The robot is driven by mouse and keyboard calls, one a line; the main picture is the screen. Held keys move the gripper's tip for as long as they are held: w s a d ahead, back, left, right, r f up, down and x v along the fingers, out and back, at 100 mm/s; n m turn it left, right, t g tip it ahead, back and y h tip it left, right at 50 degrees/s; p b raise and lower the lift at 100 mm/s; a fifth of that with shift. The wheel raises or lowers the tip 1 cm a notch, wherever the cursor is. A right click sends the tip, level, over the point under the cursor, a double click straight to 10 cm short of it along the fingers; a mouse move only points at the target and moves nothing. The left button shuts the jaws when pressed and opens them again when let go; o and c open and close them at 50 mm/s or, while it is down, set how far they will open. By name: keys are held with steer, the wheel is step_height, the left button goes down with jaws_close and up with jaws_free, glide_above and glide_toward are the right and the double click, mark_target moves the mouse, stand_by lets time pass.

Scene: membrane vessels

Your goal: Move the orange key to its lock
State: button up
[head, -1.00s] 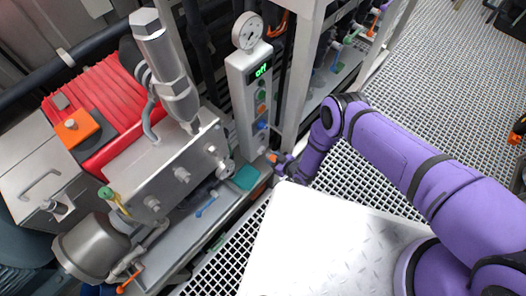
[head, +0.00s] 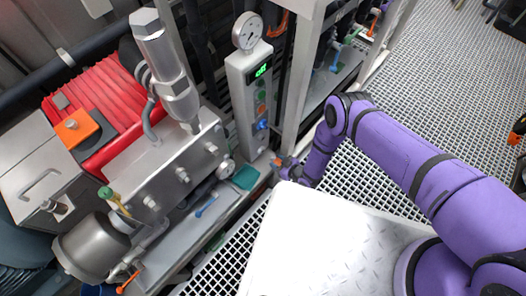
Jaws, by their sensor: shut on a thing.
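My purple arm reaches in from the right. My gripper (head: 281,166) is at its far end, small in the head view, beside the foot of the grey control box and above the edge of the steel bench. A small orange piece (head: 277,161) shows at the fingertips; it looks like the orange key, and the gripper is shut on it. Its shape and tilt are too small to make out. I cannot identify the lock for certain.
The control box (head: 246,110) carries a gauge (head: 248,32), a green display and coloured buttons. A red finned motor (head: 105,95) and a steel block (head: 165,165) stand at left. An orange-handled valve (head: 127,283) is at bottom left. A white plate (head: 320,240) fills the lower middle.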

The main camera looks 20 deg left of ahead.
glide_toward(263, 139)
step_height(263, 139, down, 3)
steer(key=shift+s+d, duration=0.15)
stand_by(0.4)
steer(key=shift+w+a, duration=0.35)
steer(key=shift+a, duration=0.55)
steer(key=shift+w+a, duration=0.4)
steer(key=shift+a, duration=0.5)
steer(key=shift+w+a, duration=0.35)
steer(key=shift+a, duration=0.5)
steer(key=shift+w+a, duration=0.2)
steer(key=shift+a, duration=0.35)
stand_by(0.5)
steer(key=o, duration=1.3)
steer(key=shift+d, duration=0.1)
